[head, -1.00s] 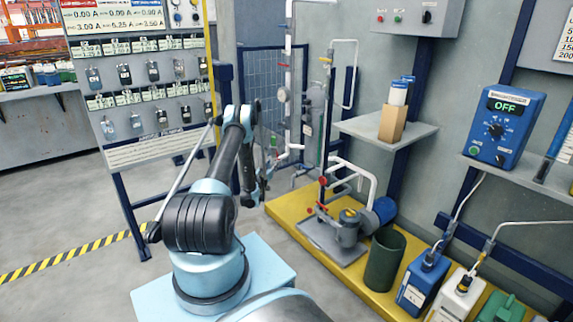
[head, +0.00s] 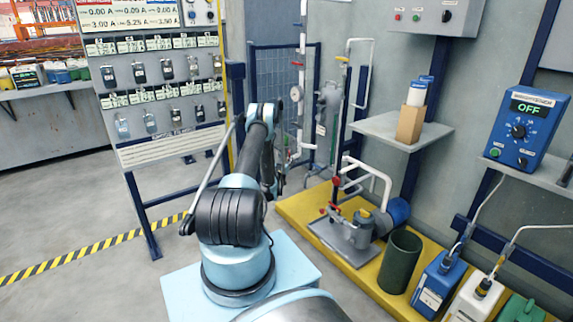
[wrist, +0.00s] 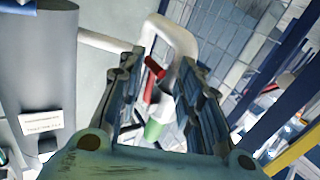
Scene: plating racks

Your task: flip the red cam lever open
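The red lever (wrist: 153,76) shows in the wrist view between my gripper's two fingers, beside a curved white pipe (wrist: 178,38) and above a green part (wrist: 154,129). My gripper (wrist: 160,88) is open, one finger on each side of the lever. I cannot tell whether either finger touches it. In the head view my arm hides most of the gripper, and I cannot pick out this lever with certainty there.
A pump (head: 352,228) with red handles stands on the yellow platform (head: 292,208), beside a dark green bin (head: 400,262). A shelf (head: 385,128) holds a cardboard box (head: 410,124). A display board (head: 170,150) stands left. Grey floor is clear at left.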

